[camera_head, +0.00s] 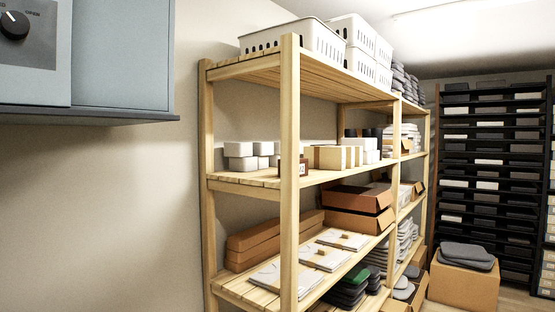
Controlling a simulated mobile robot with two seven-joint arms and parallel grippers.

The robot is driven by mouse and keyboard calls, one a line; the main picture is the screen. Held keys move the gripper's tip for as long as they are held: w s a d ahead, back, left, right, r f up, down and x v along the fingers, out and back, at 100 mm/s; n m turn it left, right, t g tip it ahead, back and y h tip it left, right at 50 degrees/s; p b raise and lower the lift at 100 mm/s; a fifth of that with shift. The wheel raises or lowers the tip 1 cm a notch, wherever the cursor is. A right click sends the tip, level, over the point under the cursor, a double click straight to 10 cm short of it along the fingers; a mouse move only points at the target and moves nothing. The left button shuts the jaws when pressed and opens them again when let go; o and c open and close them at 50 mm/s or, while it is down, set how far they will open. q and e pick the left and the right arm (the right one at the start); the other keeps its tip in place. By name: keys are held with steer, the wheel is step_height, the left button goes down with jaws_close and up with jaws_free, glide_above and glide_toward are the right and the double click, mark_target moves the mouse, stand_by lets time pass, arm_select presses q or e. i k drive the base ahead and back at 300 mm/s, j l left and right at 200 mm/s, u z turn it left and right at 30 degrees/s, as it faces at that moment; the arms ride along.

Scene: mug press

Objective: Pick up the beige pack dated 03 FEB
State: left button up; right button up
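Several beige, box-shaped packs (328,158) stand in a row on the middle shelf (255,182) of a wooden rack. Their dates are too small to read, so I cannot tell which one, if any, is marked 03 FEB. A small dark brown item (303,168) is just right of the front post, which hides part of the row. White blocks (370,150) stand at the right end of the row. Neither of my grippers is in view.
The rack's front post (290,190) stands before the shelves. White baskets (290,40) are on top. A blue-grey cabinet (125,55) juts out at upper left. A cardboard box (463,284) stands on the floor at right.

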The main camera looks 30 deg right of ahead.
mark_target(321, 158)
steer(key=i+l+u, duration=0.1)
steer(key=l+u, duration=0.55)
steer(key=l, duration=0.2)
steer(key=l+u, duration=0.35)
steer(key=l, duration=1)
steer(key=k+l+u, duration=0.15)
steer(key=l, duration=0.35)
steer(key=k+l, duration=0.1)
steer(key=l, duration=0.35)
steer(key=k+l+u, duration=0.1)
steer(key=l, duration=0.35)
